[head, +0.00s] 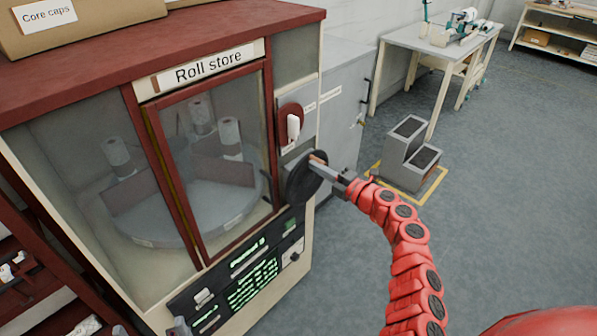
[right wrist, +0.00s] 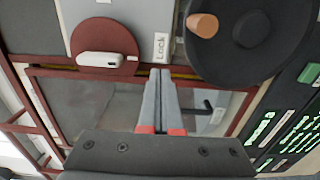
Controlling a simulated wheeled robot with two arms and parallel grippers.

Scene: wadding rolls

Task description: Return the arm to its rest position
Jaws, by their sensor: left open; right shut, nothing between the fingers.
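My right arm, red and segmented, reaches in from the lower right of the head view. Its gripper (head: 327,170) is at the black handwheel (head: 303,186) on the front of the roll store. In the right wrist view the right gripper's fingers (right wrist: 160,76) are together with nothing between them. The handwheel (right wrist: 245,52) with its orange-brown knob (right wrist: 203,25) is to their right, and the fingers look apart from the knob. Two grey fingertips of my left gripper (head: 149,331) show apart at the bottom edge of the head view; the rest is out of frame.
The roll store cabinet (head: 140,62) has a glass door (head: 232,165) with white rolls inside. A red disc with a white handle (head: 293,127) is above the handwheel. A grey step (head: 403,160) stands behind my right arm. The floor (head: 500,190) at right is clear.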

